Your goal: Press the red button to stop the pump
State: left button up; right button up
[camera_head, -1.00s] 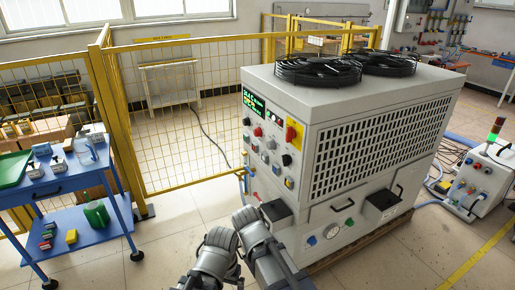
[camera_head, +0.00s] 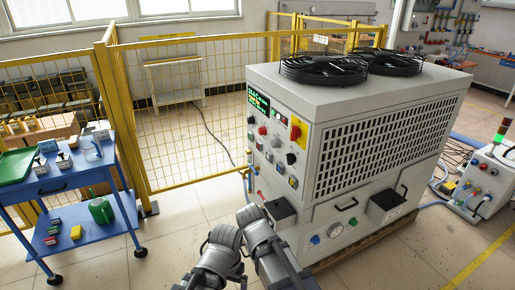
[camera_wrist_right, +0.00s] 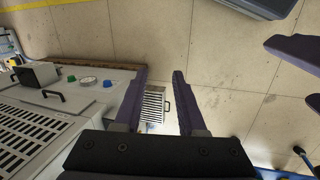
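A grey machine (camera_head: 350,215) stands right of centre in the head view. Its narrow left face carries a control panel with a lit green display (camera_head: 258,101), a round red button (camera_head: 262,130) and a yellow plate with a red knob (camera_head: 296,130). Which red control is for the pump cannot be read. My two arms reach in from the bottom, short of the panel; their grippers are not visible there. In the right wrist view my right gripper (camera_wrist_right: 162,105) is open and empty above the floor. Two separated dark fingers of my left gripper (camera_wrist_right: 300,72) show at the right edge.
A blue trolley (camera_head: 75,185) with small items stands at the left. A yellow mesh fence (camera_head: 200,110) runs behind. A smaller unit with a signal lamp (camera_head: 485,180) stands at the right. Floor between trolley and machine is clear.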

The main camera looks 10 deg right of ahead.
grip_shut()
dwell(1.0)
